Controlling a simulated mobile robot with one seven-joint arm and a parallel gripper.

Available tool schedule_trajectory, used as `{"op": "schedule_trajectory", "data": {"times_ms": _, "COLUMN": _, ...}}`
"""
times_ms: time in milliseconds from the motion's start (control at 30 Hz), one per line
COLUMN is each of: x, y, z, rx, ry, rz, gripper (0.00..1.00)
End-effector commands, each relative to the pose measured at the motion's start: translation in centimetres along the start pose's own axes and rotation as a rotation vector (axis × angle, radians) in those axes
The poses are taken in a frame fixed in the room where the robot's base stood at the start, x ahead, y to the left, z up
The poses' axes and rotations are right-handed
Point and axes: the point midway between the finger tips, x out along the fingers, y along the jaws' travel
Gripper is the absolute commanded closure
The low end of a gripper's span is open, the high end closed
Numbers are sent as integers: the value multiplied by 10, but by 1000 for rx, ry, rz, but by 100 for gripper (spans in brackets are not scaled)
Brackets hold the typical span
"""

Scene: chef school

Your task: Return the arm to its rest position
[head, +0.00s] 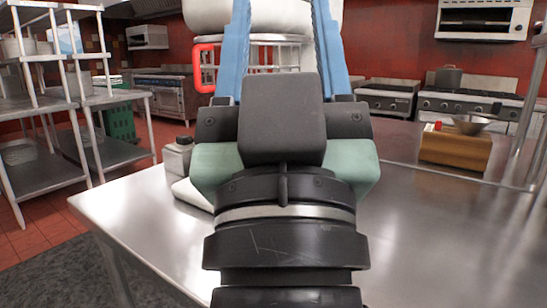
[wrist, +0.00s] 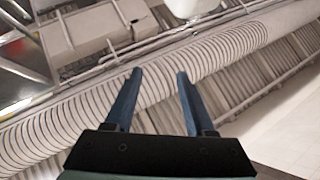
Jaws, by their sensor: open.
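My gripper (head: 280,40) rises in the middle of the head view, its two blue fingers pointing up and away, tips near the top edge. The fingers are apart with nothing between them. In the wrist view the gripper (wrist: 159,73) is also open and empty, facing ceiling ducts and beams. The black wrist and arm below it stand over the steel table (head: 440,225). No task object is held.
A large white mixer (head: 195,16) with a wire guard and red handle (head: 203,68) stands behind my gripper, partly hidden by it. A wooden box (head: 455,150) sits on the table at right. Steel shelving (head: 40,170) stands at left; stoves (head: 470,103) line the back wall.

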Motion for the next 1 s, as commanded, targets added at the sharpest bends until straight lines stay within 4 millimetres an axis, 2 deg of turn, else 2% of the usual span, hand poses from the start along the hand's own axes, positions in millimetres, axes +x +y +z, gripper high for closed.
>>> {"op": "schedule_trajectory", "data": {"times_ms": 33, "x": -17, "y": -6, "z": -19, "rx": 55, "ry": 57, "rz": -2, "gripper": 45}}
{"op": "schedule_trajectory", "data": {"times_ms": 100, "x": 4, "y": -3, "z": -39, "rx": 59, "ry": 56, "rz": 1, "gripper": 45}}
{"op": "schedule_trajectory", "data": {"times_ms": 367, "x": 50, "y": 0, "z": -85, "rx": 56, "ry": 53, "rz": 1, "gripper": 45}}
{"op": "schedule_trajectory", "data": {"times_ms": 800, "x": 144, "y": 4, "z": -183, "rx": 56, "ry": 51, "rz": -1, "gripper": 45}}
{"op": "schedule_trajectory", "data": {"times_ms": 1000, "x": 179, "y": 6, "z": -218, "rx": 56, "ry": 51, "rz": -1, "gripper": 45}}
